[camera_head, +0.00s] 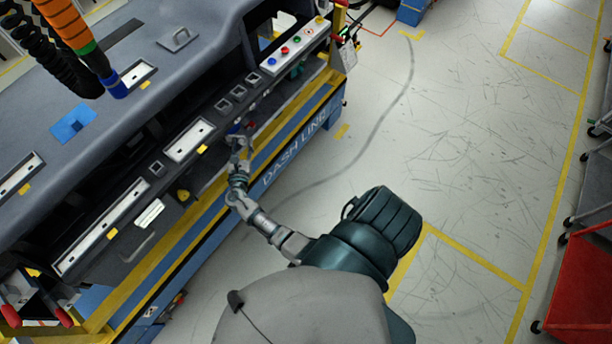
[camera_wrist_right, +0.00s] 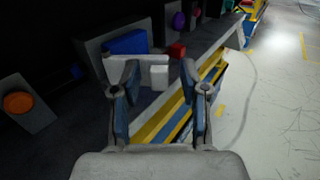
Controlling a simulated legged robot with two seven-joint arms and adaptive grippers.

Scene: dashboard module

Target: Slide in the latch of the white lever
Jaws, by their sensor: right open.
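My right gripper (camera_head: 238,140) reaches to the front of the dashboard module (camera_head: 220,112). In the right wrist view the same gripper (camera_wrist_right: 158,80) is open, with its two fingers apart and nothing clearly held. A white lever part (camera_wrist_right: 158,76) shows just beyond and between the fingers, with a paler bar running behind the left finger. The fingers partly hide it, and I cannot tell whether they touch it. A blue block (camera_wrist_right: 126,42) sits just behind it, and a small red block (camera_wrist_right: 177,50) is to its right. I cannot make out the latch separately. My left gripper is not in view.
An orange knob (camera_wrist_right: 18,103) is at the left of the wrist view, and a purple knob (camera_wrist_right: 179,20) is farther back. A yellow and blue rail (camera_head: 262,160) runs along the module's front. Open floor (camera_head: 470,130) lies right; a red bin (camera_head: 580,290) stands at far right.

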